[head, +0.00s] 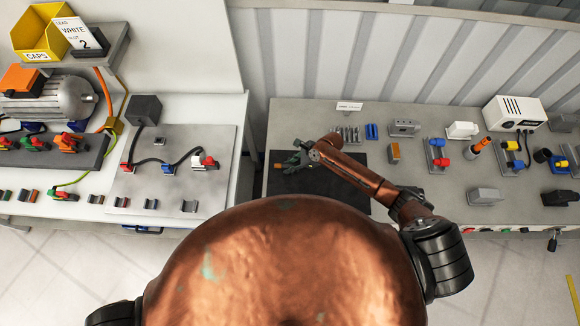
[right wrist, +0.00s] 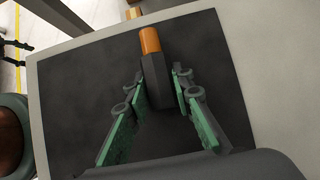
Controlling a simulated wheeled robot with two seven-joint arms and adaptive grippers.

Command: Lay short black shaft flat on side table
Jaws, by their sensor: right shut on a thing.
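My right gripper (head: 298,161) is over the left part of a black mat (head: 345,190) on the grey side table (head: 290,115). In the right wrist view its green-padded fingers (right wrist: 158,88) are shut on the short black shaft (right wrist: 155,78). The shaft has an orange tip (right wrist: 149,41) that points away from the gripper, toward the mat's edge. The shaft's near end is between the fingers. The shaft looks roughly level, close over the mat (right wrist: 85,65); I cannot tell whether it touches it. My left gripper is not in view.
Behind the mat stand a white label (head: 349,106), small grey parts and blue parts (head: 372,131). An orange-topped block (head: 393,152) is right of the mat. Fixtures and a white box (head: 515,113) fill the table's right. A white bench (head: 225,170) is left, across a gap.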

